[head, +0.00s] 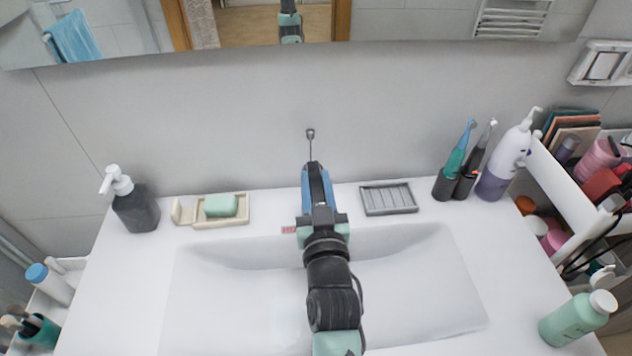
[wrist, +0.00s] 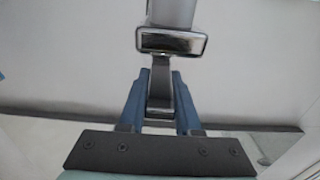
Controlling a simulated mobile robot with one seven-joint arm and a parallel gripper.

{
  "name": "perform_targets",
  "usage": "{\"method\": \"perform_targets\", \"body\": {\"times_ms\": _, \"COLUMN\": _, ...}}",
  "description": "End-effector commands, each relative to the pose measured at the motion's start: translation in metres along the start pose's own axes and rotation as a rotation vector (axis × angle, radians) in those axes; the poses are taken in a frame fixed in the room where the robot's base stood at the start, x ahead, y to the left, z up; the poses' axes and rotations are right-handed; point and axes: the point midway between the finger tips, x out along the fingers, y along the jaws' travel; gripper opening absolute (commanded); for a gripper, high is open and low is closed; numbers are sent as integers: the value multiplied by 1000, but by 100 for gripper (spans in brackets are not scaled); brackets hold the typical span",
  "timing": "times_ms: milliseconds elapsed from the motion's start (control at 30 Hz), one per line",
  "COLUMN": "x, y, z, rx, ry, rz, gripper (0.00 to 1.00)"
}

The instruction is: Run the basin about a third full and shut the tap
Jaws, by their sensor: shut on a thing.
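The white basin (head: 225,300) is sunk in the counter, with my arm crossing over its middle. I see no clear water line in it, and part of its floor is hidden under my arm. The tap (head: 310,134) stands at the basin's back edge; only a thin upright rod with a small knob shows, the rest hidden by my gripper (head: 314,180). In the wrist view the grey metal tap (wrist: 171,43) fills the top middle. The blue fingers of my gripper (wrist: 160,82) are closed around its narrow grey handle. Whether water runs cannot be told.
A soap dish with green soap (head: 221,206) and a dark pump bottle (head: 134,205) stand left. A grey ridged tray (head: 389,198), electric toothbrushes (head: 459,165) and a white-purple bottle (head: 507,160) stand right. A green bottle (head: 578,318) is at the front right.

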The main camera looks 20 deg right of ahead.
Motion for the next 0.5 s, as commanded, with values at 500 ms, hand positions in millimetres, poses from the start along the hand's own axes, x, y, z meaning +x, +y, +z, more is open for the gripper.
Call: {"method": "perform_targets", "body": {"times_ms": 500, "x": 0, "y": 0, "z": -3, "rx": 0, "ry": -11, "rz": 0, "gripper": 0}}
